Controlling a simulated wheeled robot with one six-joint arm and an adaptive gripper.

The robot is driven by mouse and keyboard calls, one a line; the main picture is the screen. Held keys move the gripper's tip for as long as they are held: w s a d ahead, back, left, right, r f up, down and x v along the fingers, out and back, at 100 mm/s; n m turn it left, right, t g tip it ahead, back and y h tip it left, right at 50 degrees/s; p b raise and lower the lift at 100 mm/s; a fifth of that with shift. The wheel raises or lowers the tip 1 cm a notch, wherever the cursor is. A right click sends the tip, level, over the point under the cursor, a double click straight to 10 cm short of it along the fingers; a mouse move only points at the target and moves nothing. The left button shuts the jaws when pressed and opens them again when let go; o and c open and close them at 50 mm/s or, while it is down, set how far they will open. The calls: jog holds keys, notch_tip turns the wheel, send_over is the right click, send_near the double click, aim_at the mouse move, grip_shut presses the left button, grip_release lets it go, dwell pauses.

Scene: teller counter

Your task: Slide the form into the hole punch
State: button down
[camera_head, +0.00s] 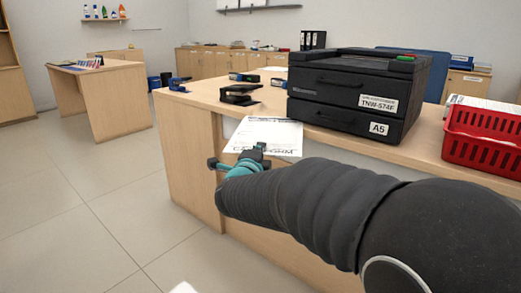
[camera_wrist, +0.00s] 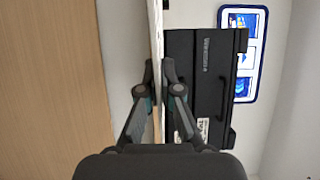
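The form (camera_head: 265,133) is a white printed sheet on the near edge of the counter, jutting out over it in the head view. In the wrist view the form (camera_wrist: 156,30) shows nearly edge-on as a thin pale strip. My gripper (camera_head: 256,152) is at its near edge. In the wrist view my gripper's fingertips (camera_wrist: 158,72) are close together on either side of the strip's line; whether they press on it is unclear. A black device, probably the hole punch (camera_head: 239,95), stands on the counter behind the form, apart from it.
A black drawer unit (camera_head: 345,92) stands right of the form, and also shows in the wrist view (camera_wrist: 205,85). A red basket (camera_head: 485,138) is farther right. Small blue-black devices (camera_head: 178,84) stand along the counter (camera_head: 205,93). Open floor lies to the left.

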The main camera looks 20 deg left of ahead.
jog(key=shift+r+p, duration=0.85)
jog(key=shift+r, duration=0.45)
jog(key=s+r, duration=0.2)
jog(key=s, duration=0.5)
jog(key=s+d+r+p, duration=0.1)
jog(key=s+r, duration=0.1)
jog(key=s, duration=0.5)
jog(key=shift+r, duration=0.4)
jog(key=w+f, duration=0.3)
jog(key=w, duration=0.5)
jog(key=shift+w+a+b, duration=0.2)
jog(key=shift+a+b, duration=0.1)
jog(key=shift+b, duration=0.15)
